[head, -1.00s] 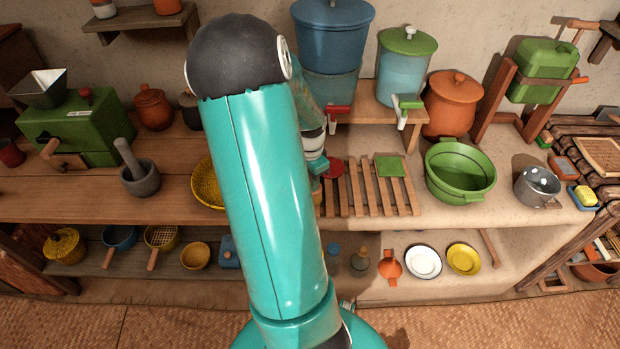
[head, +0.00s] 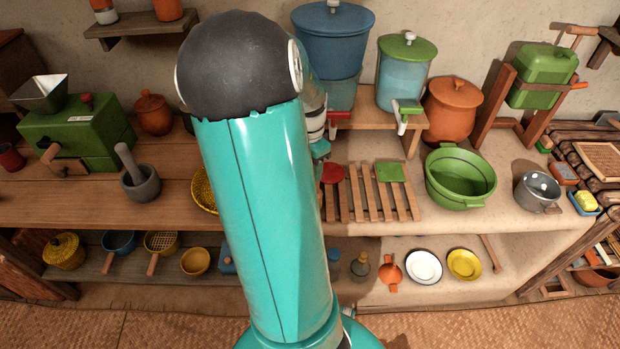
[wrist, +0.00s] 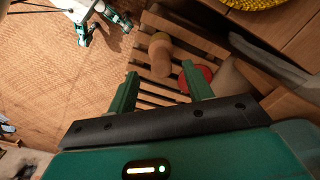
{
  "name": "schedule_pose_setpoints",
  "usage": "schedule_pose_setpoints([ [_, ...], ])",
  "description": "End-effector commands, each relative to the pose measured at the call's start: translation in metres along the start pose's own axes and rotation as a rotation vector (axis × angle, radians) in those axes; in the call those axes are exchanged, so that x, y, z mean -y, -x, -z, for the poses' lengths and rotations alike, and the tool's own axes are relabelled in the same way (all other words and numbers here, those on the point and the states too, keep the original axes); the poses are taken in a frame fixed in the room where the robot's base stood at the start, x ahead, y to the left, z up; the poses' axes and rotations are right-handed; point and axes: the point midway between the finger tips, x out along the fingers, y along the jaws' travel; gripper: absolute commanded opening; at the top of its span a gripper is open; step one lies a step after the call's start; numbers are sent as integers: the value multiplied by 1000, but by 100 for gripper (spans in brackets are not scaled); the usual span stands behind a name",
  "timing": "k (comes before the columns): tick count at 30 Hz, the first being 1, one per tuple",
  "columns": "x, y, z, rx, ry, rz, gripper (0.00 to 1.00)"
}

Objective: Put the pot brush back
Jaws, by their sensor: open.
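In the wrist view, a tan, round-ended wooden piece (wrist: 160,52), which may be the pot brush, is on the slatted rack (wrist: 150,90). It lies beyond the fingertips, roughly in line with the gap between them. My gripper (wrist: 157,82) is open, with nothing between its fingers. In the head view the slatted rack (head: 375,207) is on the counter, right of my arm. My arm hides the tan piece there and most of my gripper. I cannot tell whether any bristles are on the piece.
A red round pad (head: 332,173) and a green square pad (head: 390,172) lie on the rack. The red pad shows beside the right finger in the wrist view (wrist: 205,73). A green basin (head: 460,180) and grey pot (head: 537,190) stand to the right. A tapped container (head: 405,75) stands behind.

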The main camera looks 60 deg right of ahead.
Motion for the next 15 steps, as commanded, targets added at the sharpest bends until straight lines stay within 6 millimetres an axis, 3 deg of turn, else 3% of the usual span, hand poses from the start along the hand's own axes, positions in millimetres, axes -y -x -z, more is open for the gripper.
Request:
schedule_pose_setpoints([
  [6, 0, 36, 0, -1, 1, 1, 51],
  [15, -1, 44, 0, 0, -1, -2, 51],
])
